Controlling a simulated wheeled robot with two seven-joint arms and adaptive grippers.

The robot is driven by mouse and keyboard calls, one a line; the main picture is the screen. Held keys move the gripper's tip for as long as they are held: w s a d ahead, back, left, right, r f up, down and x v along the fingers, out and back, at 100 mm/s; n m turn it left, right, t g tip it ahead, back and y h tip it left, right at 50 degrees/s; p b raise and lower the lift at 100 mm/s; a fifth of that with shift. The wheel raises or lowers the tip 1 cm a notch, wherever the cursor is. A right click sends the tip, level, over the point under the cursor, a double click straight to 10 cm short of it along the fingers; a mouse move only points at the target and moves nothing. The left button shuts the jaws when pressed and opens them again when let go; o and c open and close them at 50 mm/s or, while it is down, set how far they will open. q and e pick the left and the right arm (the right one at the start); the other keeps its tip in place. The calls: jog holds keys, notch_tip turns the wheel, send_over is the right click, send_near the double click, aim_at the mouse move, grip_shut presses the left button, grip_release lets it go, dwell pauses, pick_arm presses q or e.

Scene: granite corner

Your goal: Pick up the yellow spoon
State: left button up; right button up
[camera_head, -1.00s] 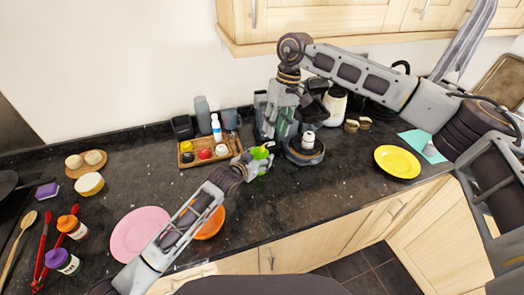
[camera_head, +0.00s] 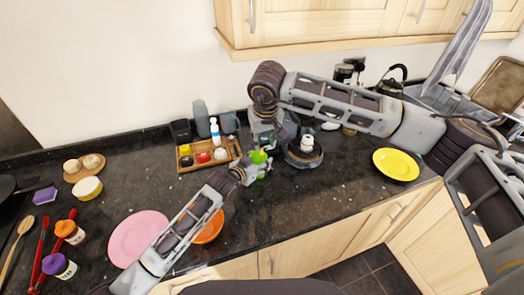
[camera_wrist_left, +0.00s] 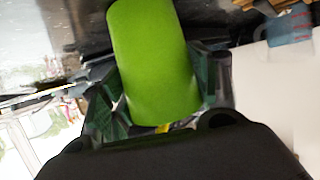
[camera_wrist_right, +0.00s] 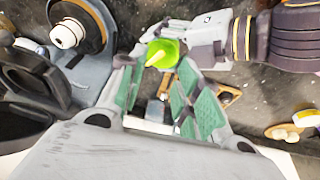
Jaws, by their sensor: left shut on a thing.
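My left gripper (camera_head: 257,172) is shut on a green cup (camera_head: 258,157), which stands above the counter near the middle. The cup fills much of the left wrist view (camera_wrist_left: 152,60). In the right wrist view a yellow piece (camera_wrist_right: 155,58) shows at the green cup's mouth; it looks like part of the yellow spoon, most of it hidden. A small yellow bit also shows below the cup in the left wrist view (camera_wrist_left: 163,128). My right gripper (camera_wrist_right: 157,85) is open and empty, its green-padded fingers apart, close to the cup but not visibly touching it.
A wooden tray (camera_head: 185,164) with bottles and small pots stands behind to the left. A round dark appliance (camera_head: 303,155) is just right of the cup. An orange bowl (camera_head: 209,230) and pink plate (camera_head: 136,236) lie front left; a yellow plate (camera_head: 396,164) lies right.

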jog(key=shift+w+r+m+t, duration=0.15)
jog(key=shift+w+m+t, duration=0.15)
jog(key=shift+m, duration=0.6)
jog(key=shift+w+r+m+t, duration=0.2)
jog(key=shift+w+m, duration=0.2)
jog(key=shift+m, duration=0.5)
jog(key=shift+f, duration=0.1)
jog(key=x, duration=0.6)
jog(key=shift+w+f, duration=0.2)
jog(key=shift+f, duration=0.15)
jog(key=shift+f, duration=0.1)
jog(key=shift+x, duration=2.45)
jog(key=shift+w+a, duration=0.15)
